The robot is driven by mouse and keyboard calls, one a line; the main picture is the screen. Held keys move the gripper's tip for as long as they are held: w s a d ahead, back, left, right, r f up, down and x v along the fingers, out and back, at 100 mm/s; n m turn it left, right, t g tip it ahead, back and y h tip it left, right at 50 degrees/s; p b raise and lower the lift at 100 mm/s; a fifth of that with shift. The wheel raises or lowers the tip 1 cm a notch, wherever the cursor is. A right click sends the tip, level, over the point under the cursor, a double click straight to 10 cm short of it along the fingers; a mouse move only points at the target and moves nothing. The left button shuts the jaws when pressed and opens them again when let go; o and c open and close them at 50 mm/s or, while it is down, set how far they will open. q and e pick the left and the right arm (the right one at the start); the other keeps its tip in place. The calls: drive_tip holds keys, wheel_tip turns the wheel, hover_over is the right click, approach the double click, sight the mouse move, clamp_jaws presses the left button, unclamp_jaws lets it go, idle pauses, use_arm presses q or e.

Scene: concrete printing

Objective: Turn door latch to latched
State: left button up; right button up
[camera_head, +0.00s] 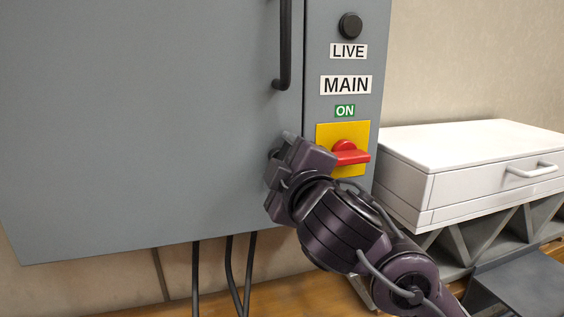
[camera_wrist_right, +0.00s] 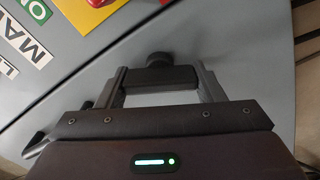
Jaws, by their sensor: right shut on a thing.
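The door latch (camera_wrist_right: 160,76) is a dark bar with a round hub, on the grey cabinet door near its right edge. In the wrist view it lies crosswise between the two fingers of my right gripper (camera_wrist_right: 163,84), which is shut on it. In the head view my right gripper (camera_head: 279,151) is against the door below the black handle and covers most of the latch. The cabinet door (camera_head: 140,120) looks flush with the frame. Which way the latch is set cannot be told. My left gripper is not in view.
A black door handle (camera_head: 285,50) is above my gripper. To its right are a red rotary switch (camera_head: 347,153) on a yellow plate, a green ON label (camera_head: 345,111) and a black knob (camera_head: 350,25). A white drawer unit (camera_head: 470,165) stands at the right. Cables hang below the cabinet.

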drive_tip(key=n, duration=0.5)
drive_tip(key=shift+f, duration=0.1)
drive_tip(key=shift+n, duration=0.3)
idle(0.4)
drive_tip(key=o, duration=1)
drive_tip(key=shift+a, duration=0.1)
drive_tip(key=shift+s, duration=0.1)
drive_tip(key=v, duration=0.7)
drive_tip(key=shift+s, duration=0.3)
